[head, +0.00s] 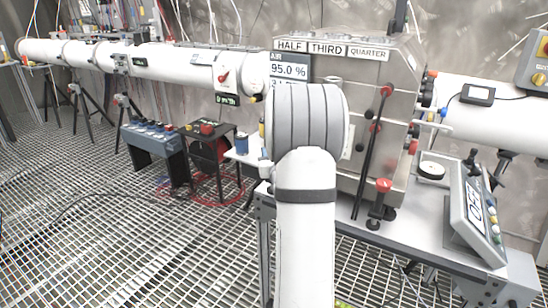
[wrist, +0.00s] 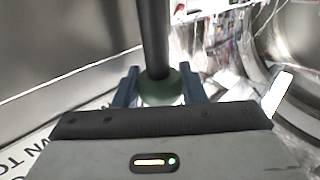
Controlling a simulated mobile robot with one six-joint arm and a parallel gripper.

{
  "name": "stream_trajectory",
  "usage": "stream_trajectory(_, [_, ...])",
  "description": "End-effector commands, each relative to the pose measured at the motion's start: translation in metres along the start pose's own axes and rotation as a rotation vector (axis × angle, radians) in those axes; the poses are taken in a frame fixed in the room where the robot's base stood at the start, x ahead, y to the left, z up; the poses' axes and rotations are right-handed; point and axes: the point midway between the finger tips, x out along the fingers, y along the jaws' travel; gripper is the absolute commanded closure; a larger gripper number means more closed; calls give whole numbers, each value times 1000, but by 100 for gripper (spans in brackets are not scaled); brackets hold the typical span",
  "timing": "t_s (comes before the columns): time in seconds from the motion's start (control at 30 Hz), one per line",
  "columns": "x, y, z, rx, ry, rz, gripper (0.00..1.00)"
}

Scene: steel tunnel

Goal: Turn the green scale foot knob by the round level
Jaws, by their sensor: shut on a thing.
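In the wrist view, the green knob (wrist: 160,90) sits between the two blue fingers of my gripper (wrist: 158,80), which is shut on it. A dark rod (wrist: 153,35) runs from the top of the picture to the knob. The knob's lower part is hidden by my gripper's body. In the head view, my own arm covers the gripper and the knob. I cannot make out the round level in either view.
A steel cabinet (head: 345,75) marked HALF, THIRD and QUARTER stands behind my arm, with dark levers on its front. On the right of the bench (head: 410,215) are a round white dial (head: 432,169) and a tilted panel (head: 479,215). Grated floor (head: 110,235) lies open at left.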

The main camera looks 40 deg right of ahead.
Motion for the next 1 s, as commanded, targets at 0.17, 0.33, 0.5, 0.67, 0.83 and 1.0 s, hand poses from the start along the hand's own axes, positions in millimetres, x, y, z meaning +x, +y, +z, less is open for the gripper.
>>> stream_trajectory(0.17, [0, -1, -1, 1, 0, -4, 85])
stream_trajectory(0.33, [0, -1, -1, 1, 0, -4, 54])
stream_trajectory(0.5, [0, -1, 0, 1, -1, -3, 54])
stream_trajectory(0.67, [-11, 0, 0, 1, 0, -2, 54])
stream_trajectory(0.83, [-40, -1, 0, 1, -1, -2, 54])
stream_trajectory(1.0, [-65, -1, 0, 1, 1, -2, 54])
